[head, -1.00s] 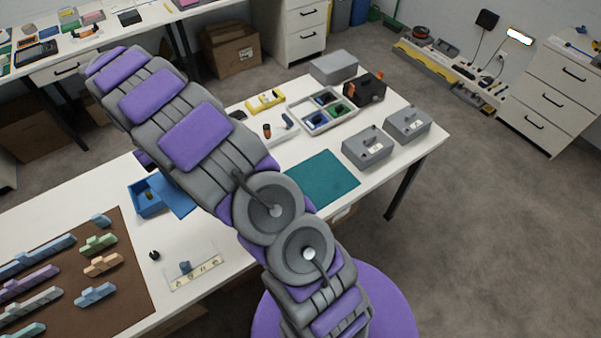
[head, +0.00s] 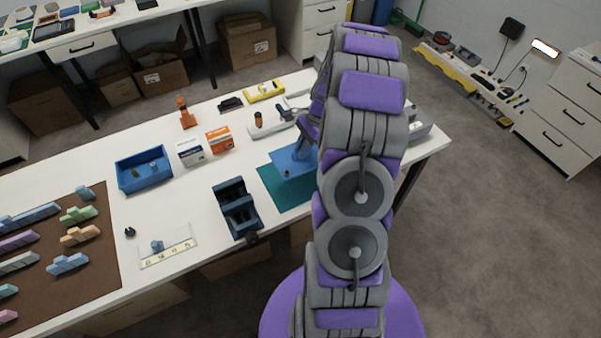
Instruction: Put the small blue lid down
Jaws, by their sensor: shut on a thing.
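The small blue lid (head: 289,167) is a flat blue panel at the middle right, over the teal mat (head: 276,198). My gripper (head: 304,140) is shut on the lid near its upper right part, and my arm hides part of both. I cannot tell whether the lid touches the mat or is held just above it. The open blue box (head: 128,183) stands on the white table to the left, with a small yellowish item inside.
A dark blue two-part holder (head: 238,208) stands left of the mat. White (head: 190,153) and orange (head: 219,141) cartons stand beside the blue box. A yellow tool (head: 264,91) lies behind. My arm covers much of the table's right end.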

